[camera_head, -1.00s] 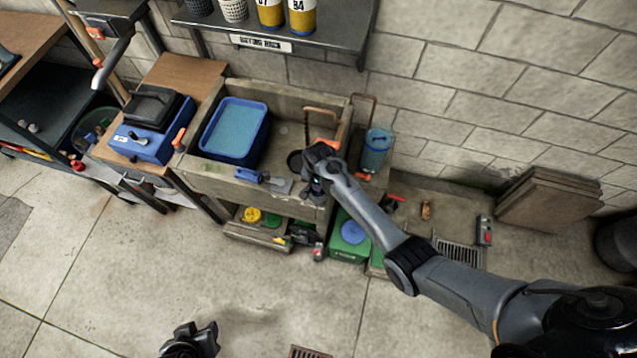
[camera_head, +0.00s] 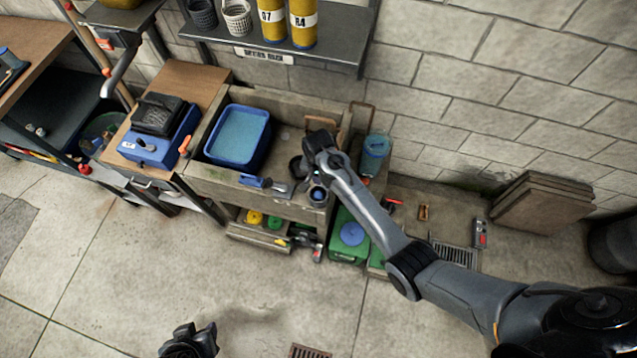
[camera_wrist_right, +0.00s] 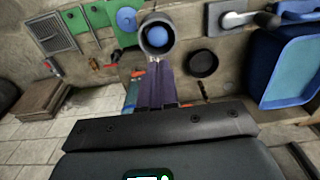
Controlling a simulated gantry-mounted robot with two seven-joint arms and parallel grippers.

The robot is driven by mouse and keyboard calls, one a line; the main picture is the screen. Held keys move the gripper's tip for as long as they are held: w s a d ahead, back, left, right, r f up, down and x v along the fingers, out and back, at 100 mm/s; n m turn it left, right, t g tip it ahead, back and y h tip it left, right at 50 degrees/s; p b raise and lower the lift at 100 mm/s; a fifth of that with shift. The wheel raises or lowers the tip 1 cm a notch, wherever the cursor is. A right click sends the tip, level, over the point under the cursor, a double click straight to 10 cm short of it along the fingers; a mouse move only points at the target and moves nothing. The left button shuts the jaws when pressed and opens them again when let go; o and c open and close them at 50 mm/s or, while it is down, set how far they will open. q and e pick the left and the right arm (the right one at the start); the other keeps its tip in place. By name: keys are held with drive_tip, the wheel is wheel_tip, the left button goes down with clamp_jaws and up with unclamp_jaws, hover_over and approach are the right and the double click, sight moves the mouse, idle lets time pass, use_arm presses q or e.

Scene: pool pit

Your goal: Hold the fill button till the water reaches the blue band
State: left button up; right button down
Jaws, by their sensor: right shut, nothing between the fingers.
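A round grey housing with a blue button (camera_head: 318,193) is at the right front of the stone sink (camera_head: 215,183); the button also shows in the right wrist view (camera_wrist_right: 157,36). My right gripper (camera_wrist_right: 157,64) is shut and empty, its fingertips close to the housing's rim; I cannot tell whether they touch. A blue tub (camera_head: 238,137) with a light blue surface sits in the sink. A translucent blue cylinder (camera_head: 375,150) stands right of it; no water level or band reads clearly. My left gripper (camera_head: 190,342) is at the bottom edge, jaws unclear.
A dark round cup (camera_wrist_right: 202,64) is beside the fingers. Green boxes (camera_head: 347,238) stand below. A shelf (camera_head: 290,58) with yellow canisters hangs above. The floor in front is mostly clear.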

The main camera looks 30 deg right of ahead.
drive_tip(key=shift+r, duration=1.7)
drive_tip(key=shift+f, duration=0.1)
